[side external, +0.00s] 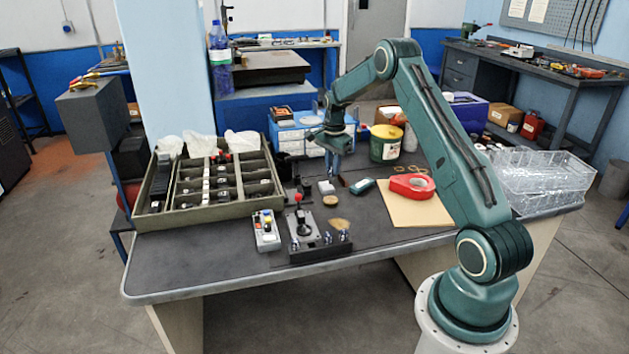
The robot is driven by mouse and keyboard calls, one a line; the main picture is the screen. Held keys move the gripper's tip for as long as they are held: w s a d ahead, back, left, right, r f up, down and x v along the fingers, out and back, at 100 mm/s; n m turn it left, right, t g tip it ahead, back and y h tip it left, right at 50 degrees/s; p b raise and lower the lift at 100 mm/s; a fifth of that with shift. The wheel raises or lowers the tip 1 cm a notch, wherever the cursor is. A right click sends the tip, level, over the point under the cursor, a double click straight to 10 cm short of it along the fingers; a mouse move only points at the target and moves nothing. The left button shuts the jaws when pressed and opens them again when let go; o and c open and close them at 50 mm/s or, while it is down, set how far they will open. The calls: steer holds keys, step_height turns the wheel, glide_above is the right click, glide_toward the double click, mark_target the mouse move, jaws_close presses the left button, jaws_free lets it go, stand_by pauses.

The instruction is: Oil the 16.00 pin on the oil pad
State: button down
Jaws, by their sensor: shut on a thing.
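My gripper (337,172) points down over the middle of the bench, just behind a small white block (326,187). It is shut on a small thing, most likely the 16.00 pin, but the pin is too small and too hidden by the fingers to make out. I cannot tell whether its lower end touches anything. A round tan disc (330,201) lies on the bench in front of the white block. I cannot tell for sure which thing is the oil pad.
A divided tray (160,222) stands at left. A control box (265,231) and a dark fixture (318,246) sit at the front edge.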

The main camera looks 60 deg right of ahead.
mark_target(332, 182)
steer(key=shift+f, duration=2.6)
steer(key=shift+f, duration=0.55)
steer(key=shift+r, duration=0.1)
steer(key=shift+r, duration=3.45)
